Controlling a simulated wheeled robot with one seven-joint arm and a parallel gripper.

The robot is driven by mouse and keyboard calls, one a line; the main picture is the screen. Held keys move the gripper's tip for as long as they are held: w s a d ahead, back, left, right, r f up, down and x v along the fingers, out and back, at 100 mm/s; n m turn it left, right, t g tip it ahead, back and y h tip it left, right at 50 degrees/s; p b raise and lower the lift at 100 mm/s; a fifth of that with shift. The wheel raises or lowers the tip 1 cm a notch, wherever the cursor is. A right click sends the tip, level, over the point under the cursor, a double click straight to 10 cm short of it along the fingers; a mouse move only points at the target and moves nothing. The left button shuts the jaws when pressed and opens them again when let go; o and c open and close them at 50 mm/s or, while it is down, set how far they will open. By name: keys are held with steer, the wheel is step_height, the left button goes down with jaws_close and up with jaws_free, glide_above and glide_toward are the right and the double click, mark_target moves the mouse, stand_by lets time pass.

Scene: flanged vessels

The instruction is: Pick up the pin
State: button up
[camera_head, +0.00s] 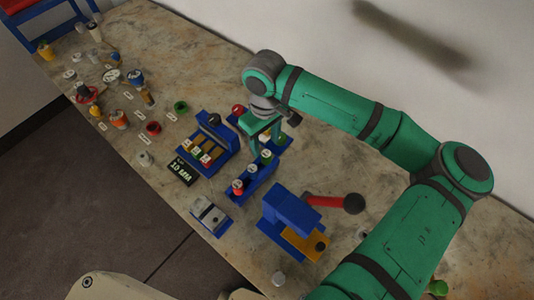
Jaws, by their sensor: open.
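I cannot tell for certain which small part is the pin; the parts on the bench are small and blurred at this distance. My gripper (263,135) is open and points down over the blue fixtures near the middle of the bench. Below it and slightly left is a blue rack (222,135) with several small red, white and dark-topped pieces. Just below it is a blue stand (262,176) holding several small cylinders with red, green and white parts. The gripper and arm hide part of this area. I see nothing held between the fingers.
A blue press (290,212) with a red lever (325,202) stands to the lower right, close to my arm. A black display (181,171) and a grey block on a blue base (210,215) lie near the front edge. Several small vessels and labels crowd the left; a wall stands behind.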

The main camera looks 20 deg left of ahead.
mark_target(267, 154)
steer(key=shift+d+f, duration=0.15)
steer(key=shift+f, duration=1.6)
steer(key=shift+d+f, duration=0.1)
steer(key=shift+f, duration=1.65)
steer(key=c, duration=1.2)
